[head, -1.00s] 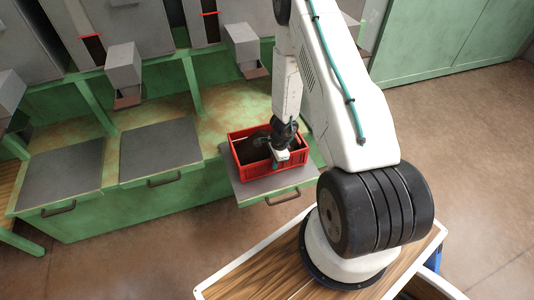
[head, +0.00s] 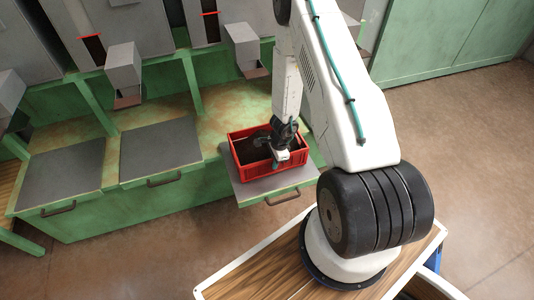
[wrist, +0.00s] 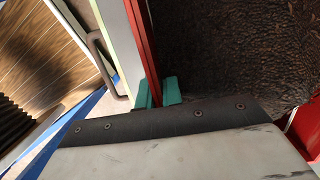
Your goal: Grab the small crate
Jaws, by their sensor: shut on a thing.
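A small red crate (head: 273,172) sits on a pulled-out grey tray (head: 240,189) with a green front, on the green bench. Dark, rough material covers the crate's inside, as the wrist view (wrist: 230,45) shows. My gripper (head: 279,163) points down at the crate's front wall. In the wrist view, the teal fingertips of my gripper (wrist: 158,92) stand on either side of the thin red crate wall (wrist: 146,50), shut on it. The lower ends of the fingers are partly hidden by the wrist housing.
Two more grey-topped trays, the middle one (head: 160,150) and the left one (head: 60,176), lie to the left, pushed in. Grey chutes (head: 241,45) hang above the bench. A wood-topped surface (head: 270,265) with a white rim lies under my arm's base. Brown floor is open at the right.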

